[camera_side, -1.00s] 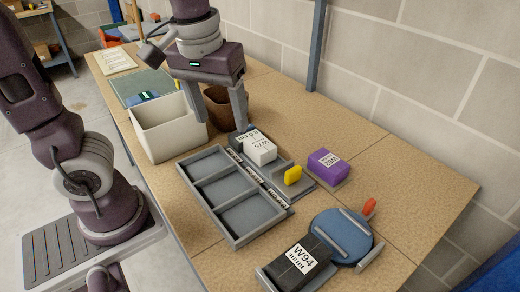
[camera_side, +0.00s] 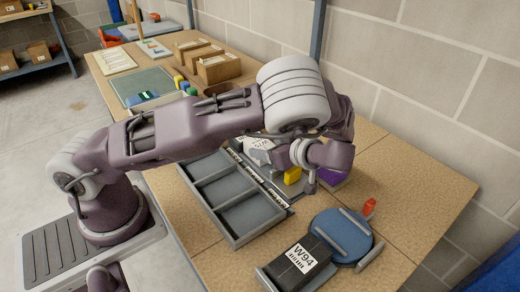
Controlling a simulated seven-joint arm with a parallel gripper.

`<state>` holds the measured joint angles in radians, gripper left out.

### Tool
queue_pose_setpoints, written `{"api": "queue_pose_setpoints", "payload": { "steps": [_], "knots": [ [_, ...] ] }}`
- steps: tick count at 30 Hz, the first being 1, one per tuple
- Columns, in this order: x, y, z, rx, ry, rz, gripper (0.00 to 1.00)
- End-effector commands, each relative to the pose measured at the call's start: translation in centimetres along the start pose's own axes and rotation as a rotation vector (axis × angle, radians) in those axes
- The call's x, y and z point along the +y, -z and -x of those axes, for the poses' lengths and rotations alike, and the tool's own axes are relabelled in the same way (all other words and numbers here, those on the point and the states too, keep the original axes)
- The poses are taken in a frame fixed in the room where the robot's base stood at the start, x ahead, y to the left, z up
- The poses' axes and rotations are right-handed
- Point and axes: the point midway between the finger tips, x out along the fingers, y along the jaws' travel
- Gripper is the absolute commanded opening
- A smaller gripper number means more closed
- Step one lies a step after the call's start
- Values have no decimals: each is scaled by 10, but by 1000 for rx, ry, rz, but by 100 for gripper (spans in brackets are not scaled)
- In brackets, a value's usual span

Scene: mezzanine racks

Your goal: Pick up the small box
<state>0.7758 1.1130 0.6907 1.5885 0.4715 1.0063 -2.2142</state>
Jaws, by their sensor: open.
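Several boxes could be the small box. The white labelled box (camera_side: 257,150) stands behind the grey tray, partly covered by my arm. The black box marked W94 (camera_side: 296,262) lies on a grey base at the front and is fully in view.
A grey three-compartment tray (camera_side: 233,240) is empty where visible. A blue round fixture (camera_side: 343,238) with grey bars and a red tab (camera_side: 369,207) stands at the right. Brown cartons (camera_side: 219,68) stand at the back. A block wall runs behind. The front right tabletop is clear.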

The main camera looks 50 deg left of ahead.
Motion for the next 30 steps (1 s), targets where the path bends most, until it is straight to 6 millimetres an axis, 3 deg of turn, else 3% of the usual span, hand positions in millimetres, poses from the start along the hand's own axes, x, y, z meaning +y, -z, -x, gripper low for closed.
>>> {"api": "queue_pose_setpoints", "payload": {
  "steps": [8,16,24,25,26,30],
  "knots": [
    [0,-9,-48,0,3,-2,65],
    [1,-8,-52,-1,1,-3,64],
    [1,-8,-52,-1,1,-2,11],
    [1,-8,-52,-1,1,-2,11],
    [1,-8,-52,-1,1,-2,4],
    [1,-8,-51,-1,1,-2,4]
  ]
}}
